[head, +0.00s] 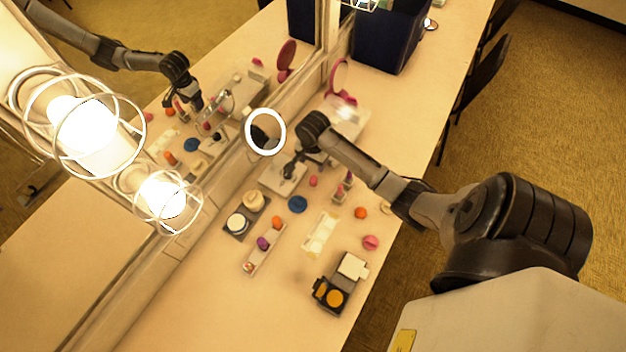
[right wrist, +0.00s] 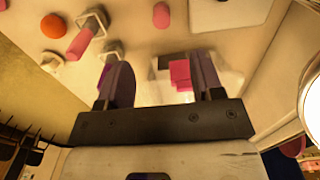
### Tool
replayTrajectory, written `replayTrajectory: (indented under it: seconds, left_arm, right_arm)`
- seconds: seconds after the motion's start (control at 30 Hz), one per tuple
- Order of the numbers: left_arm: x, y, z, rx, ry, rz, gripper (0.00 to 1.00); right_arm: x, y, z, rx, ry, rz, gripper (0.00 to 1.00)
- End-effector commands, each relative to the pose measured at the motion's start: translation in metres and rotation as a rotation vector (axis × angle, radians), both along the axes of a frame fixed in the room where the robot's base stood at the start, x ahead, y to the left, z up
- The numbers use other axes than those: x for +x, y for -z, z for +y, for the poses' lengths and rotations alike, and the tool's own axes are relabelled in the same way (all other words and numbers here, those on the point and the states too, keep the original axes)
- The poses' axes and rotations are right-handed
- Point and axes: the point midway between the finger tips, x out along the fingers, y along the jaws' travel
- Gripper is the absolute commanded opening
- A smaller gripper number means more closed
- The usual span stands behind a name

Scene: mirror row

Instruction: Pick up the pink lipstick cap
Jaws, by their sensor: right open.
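My right gripper (head: 301,163) hangs over the counter near the mirror. In the right wrist view its two dark fingers (right wrist: 163,84) are apart. A blocky pink piece (right wrist: 180,75) shows between them, beyond the tips, near the right-hand finger, against a bright pale area; I see no contact. A small rounded pink piece (right wrist: 161,14) stands apart above the gap; it looks like the one below the gripper in the head view (head: 313,181). A pink lipstick (right wrist: 78,43) is beside square pale holders, up and left. Which pink piece is the cap, I cannot tell for sure. My left gripper is not seen.
An orange ball (head: 361,212) and a pink ball (head: 371,242) are near the counter's front edge. A dark palette (head: 331,294) and a pale tray (head: 320,235) lie nearer. A round lit mirror (head: 266,132) stands left of the gripper. The wall mirror repeats the arm and objects.

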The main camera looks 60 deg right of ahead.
Motion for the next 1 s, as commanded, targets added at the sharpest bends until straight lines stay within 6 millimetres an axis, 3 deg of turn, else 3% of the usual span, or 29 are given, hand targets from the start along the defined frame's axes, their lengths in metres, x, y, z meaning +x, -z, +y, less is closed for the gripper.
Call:
replayTrajectory:
  seconds: [0.3,0.73,1.0]
  left_arm:
    - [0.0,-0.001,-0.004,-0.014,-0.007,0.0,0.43]
    - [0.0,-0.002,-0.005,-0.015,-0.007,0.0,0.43]
    - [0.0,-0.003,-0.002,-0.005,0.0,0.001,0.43]
  right_arm:
    - [-0.001,0.054,0.0,0.0,0.002,0.003,0.61]
    - [0.0,0.083,-0.002,0.0,0.001,0.002,0.61]
    - [0.001,0.115,-0.005,0.0,0.001,0.001,0.61]
